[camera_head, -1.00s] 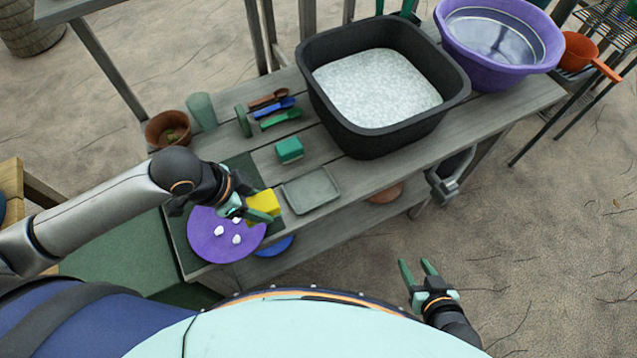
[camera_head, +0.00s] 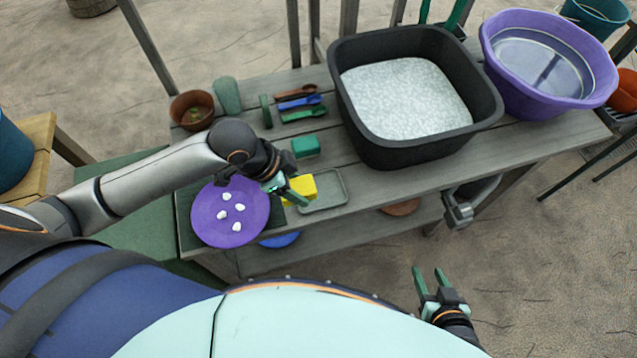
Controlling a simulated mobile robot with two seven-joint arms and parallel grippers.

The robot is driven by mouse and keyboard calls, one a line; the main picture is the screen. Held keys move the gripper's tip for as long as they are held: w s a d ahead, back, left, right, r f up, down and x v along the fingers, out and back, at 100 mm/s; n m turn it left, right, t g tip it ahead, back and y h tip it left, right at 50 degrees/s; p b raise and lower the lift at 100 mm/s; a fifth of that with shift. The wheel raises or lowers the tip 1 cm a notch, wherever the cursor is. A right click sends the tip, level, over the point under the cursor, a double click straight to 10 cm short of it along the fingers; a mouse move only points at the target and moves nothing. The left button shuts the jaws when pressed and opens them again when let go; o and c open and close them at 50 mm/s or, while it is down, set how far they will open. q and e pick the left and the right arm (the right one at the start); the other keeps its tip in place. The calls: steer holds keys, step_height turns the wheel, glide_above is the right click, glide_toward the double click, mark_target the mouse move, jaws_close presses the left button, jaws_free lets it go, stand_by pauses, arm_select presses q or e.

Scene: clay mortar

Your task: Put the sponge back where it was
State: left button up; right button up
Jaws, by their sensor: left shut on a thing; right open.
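The yellow sponge (camera_head: 303,184) is in my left gripper (camera_head: 290,193), which is shut on it. One green finger crosses the front of the sponge, and the other finger is partly hidden. The sponge is at the left edge of the shallow grey tray (camera_head: 335,198) and overlaps that edge in the picture. I cannot tell whether it touches the tray. The visible part of the tray is empty. My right gripper (camera_head: 432,284) is open and empty, out over the sand in front of the bench.
A purple plate (camera_head: 215,225) with several white pebbles lies left of the sponge. A green block (camera_head: 306,146) sits behind the tray. A black tub (camera_head: 375,148), purple basin (camera_head: 510,95), coloured spoons (camera_head: 302,101), brown pot (camera_head: 190,113) and green cup (camera_head: 227,95) stand around the bench.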

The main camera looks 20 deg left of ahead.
arm_select(q)
steer(key=b, duration=0.1)
glide_above(324, 191)
steer(key=a, duration=0.1)
steer(key=f, duration=0.4)
steer(key=s+f, duration=0.1)
steer(key=f, duration=0.1)
steer(key=shift+a+f, duration=0.15)
steer(key=shift+f, duration=0.15)
steer(key=shift+w+f, duration=0.15)
steer(key=shift+f, duration=1.55)
steer(key=shift+f+b, duration=0.2)
steer(key=shift+b, duration=0.1)
steer(key=o, duration=0.9)
steer(key=shift+r, duration=0.15)
steer(key=p+v, duration=0.1)
steer(key=v, duration=1.1)
steer(key=shift+r+p, duration=0.1)
steer(key=shift+p, duration=0.25)
